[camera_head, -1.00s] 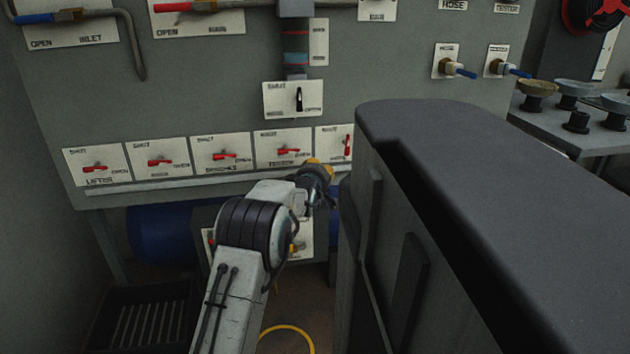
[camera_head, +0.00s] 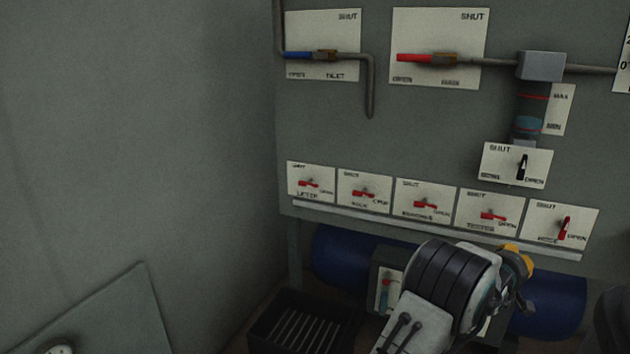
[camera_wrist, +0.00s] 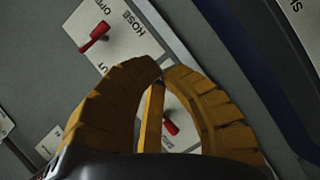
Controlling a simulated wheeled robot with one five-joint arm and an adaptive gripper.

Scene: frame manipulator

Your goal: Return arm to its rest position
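My arm reaches up from the bottom of the head view. My gripper (camera_head: 517,258), with its yellow fingers, is in front of the lower edge of the grey valve panel (camera_head: 430,130), below the row of red levers. In the wrist view, the ridged yellow fingers (camera_wrist: 160,70) curve together and their tips meet or nearly meet. I see nothing held. A red lever (camera_wrist: 95,38) on a plate marked HOSE shows beyond the fingers at upper left. Another red lever (camera_wrist: 170,126) shows through the gap between the fingers, apparently behind them.
Blue tank (camera_head: 545,305) lies under the panel, behind my arm. A black slatted crate (camera_head: 300,330) stands on the floor left of the arm. A black-handled valve (camera_head: 522,167) sits above the lever row. A plain grey wall (camera_head: 130,130) fills the left side.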

